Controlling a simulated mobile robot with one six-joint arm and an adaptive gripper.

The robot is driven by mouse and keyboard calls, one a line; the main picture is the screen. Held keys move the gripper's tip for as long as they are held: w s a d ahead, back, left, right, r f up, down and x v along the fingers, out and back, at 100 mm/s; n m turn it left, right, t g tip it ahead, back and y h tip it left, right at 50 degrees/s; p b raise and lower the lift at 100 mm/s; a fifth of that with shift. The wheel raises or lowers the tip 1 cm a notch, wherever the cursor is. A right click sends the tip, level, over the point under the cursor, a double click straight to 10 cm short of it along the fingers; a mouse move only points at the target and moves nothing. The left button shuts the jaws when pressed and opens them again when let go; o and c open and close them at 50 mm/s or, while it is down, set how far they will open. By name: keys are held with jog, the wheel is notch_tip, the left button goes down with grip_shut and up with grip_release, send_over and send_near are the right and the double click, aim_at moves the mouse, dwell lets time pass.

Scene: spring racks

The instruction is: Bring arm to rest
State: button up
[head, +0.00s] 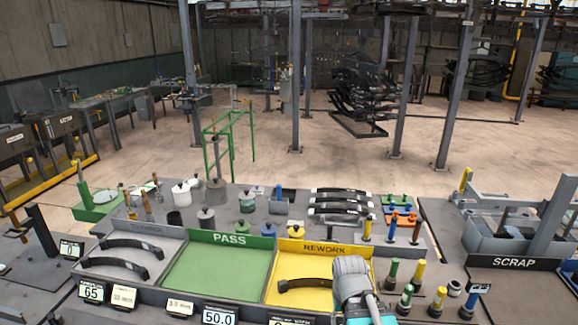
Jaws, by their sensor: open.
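Part of my arm, a grey rounded link with a teal cap, rises from the bottom edge in the head view. It covers the right end of the yellow REWORK tray (270,291). My gripper's fingers do not show. A black curved leaf spring (305,284) lies in the REWORK tray, its right end close to or behind my arm. The green PASS tray (215,275) beside it is empty. Two more black springs (115,264) lie in the grey tray at left.
Several springs (340,208) sit on a rack behind the trays. Weights and pots (206,219) stand at back left. Yellow, green and blue-topped cylinders (412,275) stand close right of my arm. A SCRAP bin (513,263) is at far right. Displays line the front edge.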

notch_tip(320, 180, down, 6)
jog(key=b, duration=0.4)
jog(key=shift+r+b, duration=0.1)
jog(key=shift+b, duration=0.25)
dwell(0.7)
